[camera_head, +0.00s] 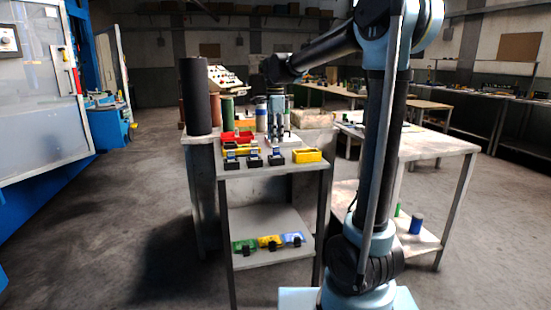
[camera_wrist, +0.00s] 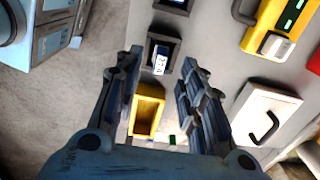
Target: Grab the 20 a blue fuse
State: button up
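My gripper (camera_wrist: 160,62) is open, with its two dark fingers apart and nothing held between them. In the wrist view a dark holder (camera_wrist: 151,52) with a small blue and white piece (camera_wrist: 161,60) lies between and just beyond the fingertips. The piece may be a blue fuse, but its marking is too small to read. A yellow open bin (camera_wrist: 147,108) shows between the fingers. In the head view my gripper (camera_head: 276,138) points down over the small table (camera_head: 290,167), where several dark holders (camera_head: 254,161) stand in a row. I cannot tell which holds the 20 A fuse.
A yellow bin (camera_head: 307,155) and a red bin (camera_head: 237,137) stand on the table. A yellow device (camera_wrist: 272,42) and a white handled box (camera_wrist: 264,115) lie right of the fingers. Green, yellow and blue bins (camera_head: 292,239) sit on the lower shelf.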

aim_at(276, 147)
jog(key=shift+w+d+f, duration=0.1)
jog(key=shift+f, duration=1.4)
jog(key=shift+w+d+f, duration=0.1)
jog(key=shift+f, duration=1.4)
grip_shut()
